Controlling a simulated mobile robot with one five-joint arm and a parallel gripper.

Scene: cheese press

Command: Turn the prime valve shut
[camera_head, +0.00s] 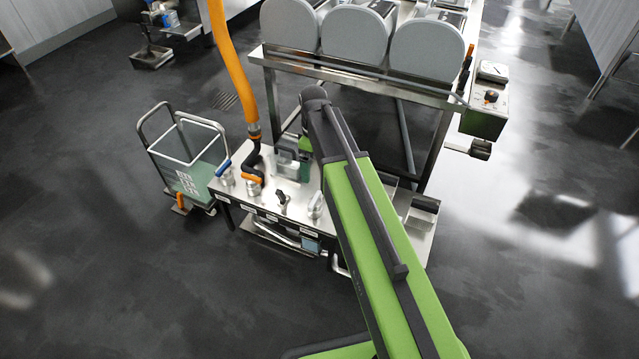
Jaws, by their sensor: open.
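Several valves stand in a row on the steel bench top (265,208): a blue-handled valve (224,171), an orange-handled valve (252,179), a black-handled valve (283,198) and a silver valve (316,205). Small white labels on the bench's front edge are too small to read, so I cannot tell which valve is the prime valve. My arm reaches over the bench from the lower right and hides part of its top.
An orange hose (228,62) comes down to a black elbow (252,156) beside the orange-handled valve. A cart with a pale bin (190,150) stands left of the bench. A steel frame with grey rounded moulds (355,36) stands behind. The floor in front is clear.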

